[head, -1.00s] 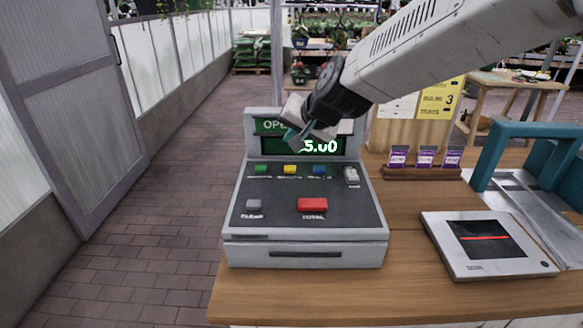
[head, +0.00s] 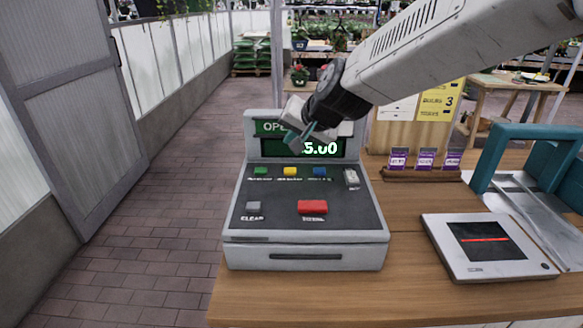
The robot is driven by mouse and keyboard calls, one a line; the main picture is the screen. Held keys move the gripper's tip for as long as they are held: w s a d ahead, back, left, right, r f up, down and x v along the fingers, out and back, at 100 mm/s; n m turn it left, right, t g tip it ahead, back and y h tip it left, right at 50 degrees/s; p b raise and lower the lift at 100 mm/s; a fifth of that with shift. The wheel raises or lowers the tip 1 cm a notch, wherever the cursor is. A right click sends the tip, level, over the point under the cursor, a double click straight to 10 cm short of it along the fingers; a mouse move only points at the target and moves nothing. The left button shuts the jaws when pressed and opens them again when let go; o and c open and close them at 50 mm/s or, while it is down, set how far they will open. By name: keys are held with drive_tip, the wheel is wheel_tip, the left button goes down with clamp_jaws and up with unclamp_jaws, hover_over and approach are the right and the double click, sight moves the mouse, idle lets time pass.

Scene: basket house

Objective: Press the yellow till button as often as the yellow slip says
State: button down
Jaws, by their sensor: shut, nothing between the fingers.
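The grey till (head: 306,256) stands on the wooden counter. Its yellow button (head: 290,171) sits in the upper row between a green button (head: 260,170) and a blue button (head: 320,171). My gripper (head: 300,142) is shut and empty, in front of the till's display, above and beyond the yellow button and apart from it. The display (head: 328,148) shows "5.00"; its left part is hidden behind my gripper. The yellow slip (head: 437,103) on the wooden board at the back right reads "BULBS 3"; its top is partly hidden by my arm.
The till also has a red button (head: 312,207), a grey clear button (head: 253,206) and a light grey key (head: 351,178). A scanner pad (head: 488,245) lies at right, near a teal frame (head: 520,140). Purple seed packets (head: 425,159) stand behind. Brick floor lies left.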

drive_tip(key=s+d+g+h, duration=0.1)
drive_tip(key=s+d+g, duration=0.1)
drive_tip(key=s+d, duration=0.6)
drive_tip(key=s+d+n+g+h, duration=0.1)
drive_tip(key=s+d+g+h, duration=0.1)
drive_tip(key=s+d, duration=0.6)
drive_tip(key=s+d+f+n+g+h, duration=0.1)
drive_tip(key=s+d, duration=0.8)
drive_tip(key=s, duration=0.9)
drive_tip(key=shift+g+h, duration=0.6)
drive_tip(key=shift+g, duration=0.1)
drive_tip(key=shift+f, duration=0.1)
